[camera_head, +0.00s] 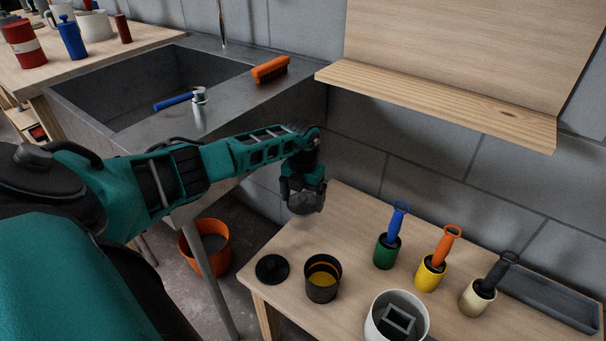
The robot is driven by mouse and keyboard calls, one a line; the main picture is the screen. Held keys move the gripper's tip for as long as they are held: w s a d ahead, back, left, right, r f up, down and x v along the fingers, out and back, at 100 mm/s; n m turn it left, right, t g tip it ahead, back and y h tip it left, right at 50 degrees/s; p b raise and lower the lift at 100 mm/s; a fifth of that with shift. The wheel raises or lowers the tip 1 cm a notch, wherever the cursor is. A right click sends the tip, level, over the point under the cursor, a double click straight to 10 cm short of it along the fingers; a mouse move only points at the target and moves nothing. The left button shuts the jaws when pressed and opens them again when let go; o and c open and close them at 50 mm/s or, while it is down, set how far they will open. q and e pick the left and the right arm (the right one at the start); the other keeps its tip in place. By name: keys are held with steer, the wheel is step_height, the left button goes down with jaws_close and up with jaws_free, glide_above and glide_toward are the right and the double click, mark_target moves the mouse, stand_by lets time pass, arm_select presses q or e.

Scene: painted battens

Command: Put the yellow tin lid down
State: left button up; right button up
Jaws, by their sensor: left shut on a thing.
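A round black lid with a small knob (272,268) lies on the wooden table, near its left edge. Beside it, apart from it, stands an open dark tin with yellow inside (322,288). My left gripper (304,204) points down near the table's far left corner, behind and above the lid and tin. My right gripper is not in view.
Green (385,254), yellow (430,277) and cream (476,300) pots hold handled tools. A white bucket (378,328) stands in front, a grey tray (550,298) at right. A wooden shelf (440,105) juts out above. The table's back left is bare. A sink (110,118) lies left.

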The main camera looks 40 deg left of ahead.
arm_select(q)
steer(key=b, duration=0.6)
glide_above(303, 237)
step_height(303, 237, down, 8)
steer(key=shift+w+a+f, duration=0.1)
steer(key=shift+f+b, duration=0.45)
step_height(303, 237, down, 3)
steer(key=b, duration=0.3)
steer(key=shift+f, duration=0.15)
steer(key=shift+f+b, duration=0.3)
steer(key=shift+f, duration=0.1)
steer(key=shift+r, duration=0.15)
steer(key=shift+f, duration=0.2)
steer(key=o, duration=0.7)
